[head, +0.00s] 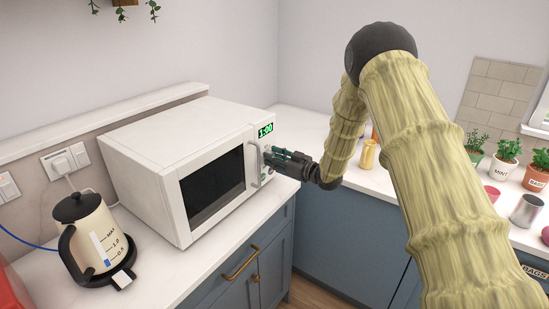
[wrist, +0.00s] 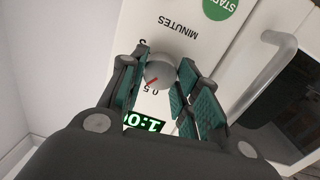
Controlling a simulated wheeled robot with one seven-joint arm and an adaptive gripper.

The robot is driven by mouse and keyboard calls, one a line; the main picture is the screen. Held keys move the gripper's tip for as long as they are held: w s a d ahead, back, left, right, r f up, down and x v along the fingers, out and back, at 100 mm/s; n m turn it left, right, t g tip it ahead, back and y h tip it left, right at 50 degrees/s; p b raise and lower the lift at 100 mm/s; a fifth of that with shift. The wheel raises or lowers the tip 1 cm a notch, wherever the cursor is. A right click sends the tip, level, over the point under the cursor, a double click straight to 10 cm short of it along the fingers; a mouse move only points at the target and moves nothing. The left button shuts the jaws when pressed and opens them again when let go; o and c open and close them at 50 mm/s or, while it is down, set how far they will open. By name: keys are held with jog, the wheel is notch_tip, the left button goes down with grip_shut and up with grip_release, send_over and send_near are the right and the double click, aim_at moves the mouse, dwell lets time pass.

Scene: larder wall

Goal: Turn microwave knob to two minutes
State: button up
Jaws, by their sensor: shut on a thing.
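The white microwave (head: 160,135) stands on the counter, its door closed, and its green display (head: 265,130) reads 1:00. In the wrist view, seen upside down, the grey round knob (wrist: 161,72) sits between my fingers, with a red pointer line on its lower left side near the printed 0.5. The word MINUTES (wrist: 166,33) and a green START button (wrist: 218,6) also show on the panel. My gripper (head: 272,157) is shut on the knob, with a green-padded finger on each side. In the head view my fingers mostly hide the knob.
The microwave's door handle (head: 253,165) stands out close beside my gripper. A cream kettle (head: 92,235) is on the counter at left. A brass-coloured cup (head: 368,154), herb pots (head: 505,158) and a metal cup (head: 526,210) are on the right counter.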

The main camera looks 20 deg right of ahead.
jog(key=shift+w+d+r+m+g+p, duration=0.15)
jog(key=shift+m+p, duration=0.3)
jog(key=shift+m, duration=1.7)
jog(key=shift+s+d+f+m+g+p, duration=0.15)
jog(key=shift+m+p, duration=0.25)
jog(key=shift+m, duration=1.75)
jog(key=shift+w+a+r, duration=0.1)
jog(key=o, duration=1)
jog(key=v, duration=1.2)
jog(key=shift+w+f, duration=0.1)
jog(key=shift+f, duration=0.1)
jog(key=shift+f, duration=0.1)
